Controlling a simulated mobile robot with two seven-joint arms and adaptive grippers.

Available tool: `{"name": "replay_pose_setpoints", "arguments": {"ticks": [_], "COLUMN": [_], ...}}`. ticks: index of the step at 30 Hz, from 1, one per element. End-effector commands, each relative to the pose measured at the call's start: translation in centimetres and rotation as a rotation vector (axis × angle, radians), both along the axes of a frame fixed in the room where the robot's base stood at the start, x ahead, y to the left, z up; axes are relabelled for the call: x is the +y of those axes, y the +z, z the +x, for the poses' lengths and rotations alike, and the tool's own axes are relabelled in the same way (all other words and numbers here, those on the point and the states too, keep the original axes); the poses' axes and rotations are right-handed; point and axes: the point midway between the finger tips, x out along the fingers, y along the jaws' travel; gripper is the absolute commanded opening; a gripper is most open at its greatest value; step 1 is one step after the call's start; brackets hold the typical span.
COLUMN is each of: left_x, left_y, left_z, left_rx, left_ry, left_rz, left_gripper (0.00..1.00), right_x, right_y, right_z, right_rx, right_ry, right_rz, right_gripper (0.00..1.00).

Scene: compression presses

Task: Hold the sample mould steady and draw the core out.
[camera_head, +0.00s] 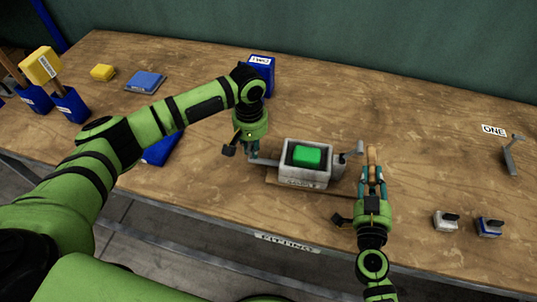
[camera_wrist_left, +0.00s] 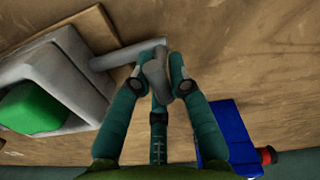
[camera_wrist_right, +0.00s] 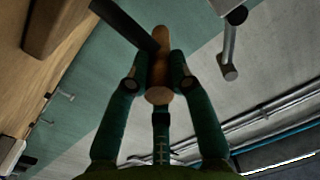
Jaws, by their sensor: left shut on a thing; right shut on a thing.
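The sample mould (camera_head: 318,178) is a grey open-topped box with a labelled front, on a wooden board. A green block (camera_head: 307,155) sits inside it. My left gripper (camera_head: 251,152) is shut on the upright grip of a grey handle (camera_wrist_left: 128,53) that sticks out of the mould's left side. My right gripper (camera_head: 373,182) is shut on a wooden handle (camera_wrist_right: 160,62) to the right of the mould. A dark bar (camera_wrist_right: 124,22) joins this handle; where it meets the mould is hidden. I cannot tell how deep the core sits.
A grey crank-like piece (camera_head: 348,153) stands at the mould's right side. A blue box (camera_head: 260,66) is behind my left arm. Two small clamp-like items (camera_head: 446,220) lie at the front right, and a grey handle (camera_head: 510,155) is near the ONE label. Behind the mould the table is clear.

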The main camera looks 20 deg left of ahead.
Motion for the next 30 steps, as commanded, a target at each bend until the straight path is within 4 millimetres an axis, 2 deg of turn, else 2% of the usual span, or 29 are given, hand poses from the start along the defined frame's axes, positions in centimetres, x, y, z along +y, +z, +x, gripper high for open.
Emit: {"name": "replay_pose_setpoints", "arguments": {"ticks": [1, 30], "left_x": [0.6, 3.5], "left_y": [-0.1, -0.1], "left_z": [0.0, -0.2], "left_rx": [0.001, 0.001], "left_ry": [0.004, 0.004], "left_rz": [0.008, 0.008], "left_gripper": [0.0, 0.0], "right_x": [-0.5, -0.5], "right_y": [0.3, 0.3], "right_z": [0.2, 0.2], "right_rx": [-0.008, -0.008], "right_ry": [-0.014, -0.014], "right_rz": [-0.004, -0.004], "right_gripper": [0.0, 0.0]}}
